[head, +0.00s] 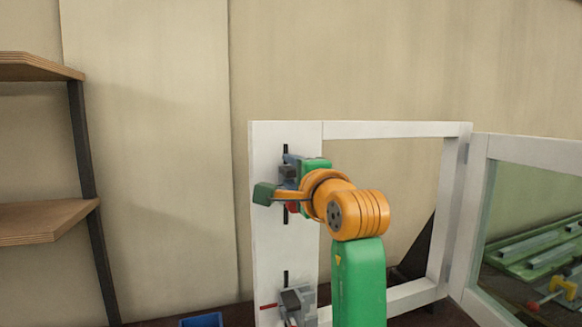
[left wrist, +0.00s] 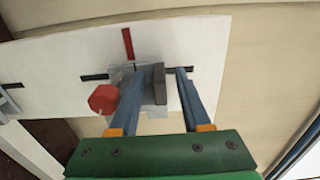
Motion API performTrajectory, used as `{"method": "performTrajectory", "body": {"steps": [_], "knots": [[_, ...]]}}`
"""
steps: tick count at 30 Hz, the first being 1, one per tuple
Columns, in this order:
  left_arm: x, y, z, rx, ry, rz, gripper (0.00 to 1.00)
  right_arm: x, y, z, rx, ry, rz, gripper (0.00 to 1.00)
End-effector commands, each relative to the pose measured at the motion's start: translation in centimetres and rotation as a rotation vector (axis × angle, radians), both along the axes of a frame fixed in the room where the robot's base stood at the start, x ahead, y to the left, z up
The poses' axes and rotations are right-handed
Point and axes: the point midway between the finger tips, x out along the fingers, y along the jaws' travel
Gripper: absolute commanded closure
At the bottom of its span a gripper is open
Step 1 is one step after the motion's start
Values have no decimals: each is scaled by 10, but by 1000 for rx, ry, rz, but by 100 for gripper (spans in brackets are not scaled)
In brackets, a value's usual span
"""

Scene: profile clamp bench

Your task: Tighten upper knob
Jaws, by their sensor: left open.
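The upper clamp (head: 288,171) is on the white upright panel (head: 267,240), mostly hidden by my left arm. Its red knob (head: 292,208) shows only in part in the head view. In the left wrist view a red faceted knob (left wrist: 103,98) stands out from the panel, just outside the left-hand blue finger. A grey block (left wrist: 159,84) lies between the two fingers, closer to the left-hand one; I cannot tell whether they touch. My left gripper (left wrist: 160,72) is open at this clamp. My right gripper is not in view.
A lower clamp (head: 296,300) is on the same panel, beside a red mark (head: 268,306). A hinged glazed frame (head: 477,215) stands at the right. Wooden shelves (head: 40,217) are at the left. A blue bin (head: 202,320) shows at the bottom edge.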

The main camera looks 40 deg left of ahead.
Motion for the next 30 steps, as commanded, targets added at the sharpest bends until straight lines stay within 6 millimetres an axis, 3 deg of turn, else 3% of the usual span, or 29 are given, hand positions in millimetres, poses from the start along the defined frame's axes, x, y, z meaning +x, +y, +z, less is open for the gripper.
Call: {"method": "performTrajectory", "body": {"steps": [5, 10, 30], "knots": [[0, 0, -1, 0, 0, 0, 55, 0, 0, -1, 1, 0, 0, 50], [0, 0, -1, 0, 0, 0, 100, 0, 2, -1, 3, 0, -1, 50], [0, 0, 0, 2, -1, 0, 100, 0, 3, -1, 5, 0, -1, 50]]}}
